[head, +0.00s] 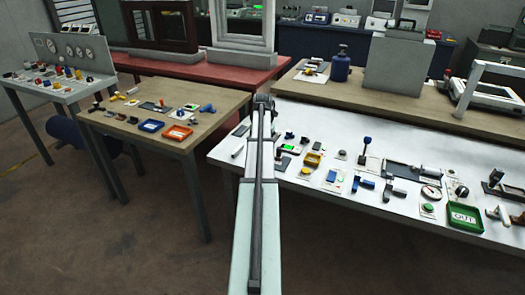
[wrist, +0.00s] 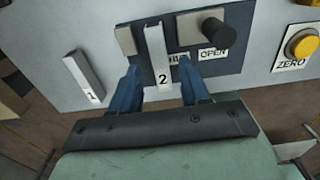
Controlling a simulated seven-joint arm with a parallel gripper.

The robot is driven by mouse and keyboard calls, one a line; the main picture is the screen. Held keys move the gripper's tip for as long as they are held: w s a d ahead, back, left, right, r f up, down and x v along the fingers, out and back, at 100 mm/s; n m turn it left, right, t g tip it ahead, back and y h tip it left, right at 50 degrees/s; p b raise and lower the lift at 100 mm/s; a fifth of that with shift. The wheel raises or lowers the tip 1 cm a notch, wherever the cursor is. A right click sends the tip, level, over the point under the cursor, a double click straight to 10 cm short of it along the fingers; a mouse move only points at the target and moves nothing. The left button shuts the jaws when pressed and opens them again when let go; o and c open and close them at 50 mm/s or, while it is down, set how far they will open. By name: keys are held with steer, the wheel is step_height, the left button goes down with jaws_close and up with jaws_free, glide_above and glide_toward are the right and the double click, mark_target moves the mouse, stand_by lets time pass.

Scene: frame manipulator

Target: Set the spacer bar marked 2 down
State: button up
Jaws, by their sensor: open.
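The spacer bar marked 2 (wrist: 155,46) is a pale bar in the wrist view. It lies over a dark plate (wrist: 129,66), its numbered end toward me. My gripper (wrist: 160,74) has two blue fingers, open, one on each side of the numbered end. A gap shows between the bar and each finger. A similar pale bar marked 1 (wrist: 84,76) lies apart to the left on the light tabletop. In the head view my own arm hides the gripper's fingers and the bar marked 2.
On the dark plate are a grey block with a black knob (wrist: 214,32), an OPEN label (wrist: 213,54) and a smaller grey block (wrist: 126,41). A yellow button (wrist: 302,43) marked ZERO stands right. The white table (head: 225,150) carries many small parts; a green OUT tray (head: 464,229) is at right.

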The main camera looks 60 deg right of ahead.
step_height(320, 180, up, 10)
stand_by(0.5)
